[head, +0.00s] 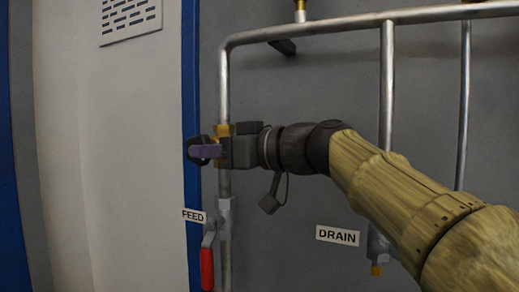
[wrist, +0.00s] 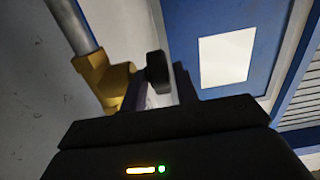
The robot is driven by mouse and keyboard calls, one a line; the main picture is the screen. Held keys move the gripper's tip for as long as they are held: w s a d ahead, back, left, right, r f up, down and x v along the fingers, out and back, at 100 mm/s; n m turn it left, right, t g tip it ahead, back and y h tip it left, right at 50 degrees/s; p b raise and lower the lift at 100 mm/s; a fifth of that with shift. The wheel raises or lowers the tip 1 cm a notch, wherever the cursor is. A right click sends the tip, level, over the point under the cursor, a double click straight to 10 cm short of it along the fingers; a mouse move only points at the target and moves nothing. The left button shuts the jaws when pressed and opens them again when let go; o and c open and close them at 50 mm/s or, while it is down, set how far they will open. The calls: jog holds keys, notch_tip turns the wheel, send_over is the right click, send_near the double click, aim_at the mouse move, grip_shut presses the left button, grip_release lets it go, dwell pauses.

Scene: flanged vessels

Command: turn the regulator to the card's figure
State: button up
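The regulator's brass body (head: 223,130) sits on the left vertical pipe in the head view, with a black knob (head: 192,143) at its left side. In the wrist view the brass body (wrist: 103,78) is at left and the dark knob (wrist: 158,70) lies at the fingertips. My gripper (head: 203,151) is at the knob, its purplish finger crossing in front of it. In the wrist view the two fingers (wrist: 159,85) stand apart on either side of the knob; whether both touch it is unclear. A white card (wrist: 227,58) shows no readable figure. No scale is readable.
A red-handled valve (head: 207,265) hangs below by the FEED label (head: 194,215). The DRAIN label (head: 337,235) and another valve (head: 376,250) are to the right, partly behind my arm. Pipes (head: 387,90) run above and behind. A vented pale panel (head: 110,130) is at left.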

jog(key=v, duration=1.7)
jog(key=shift+p, duration=0.45)
jog(key=shift+d, duration=0.1)
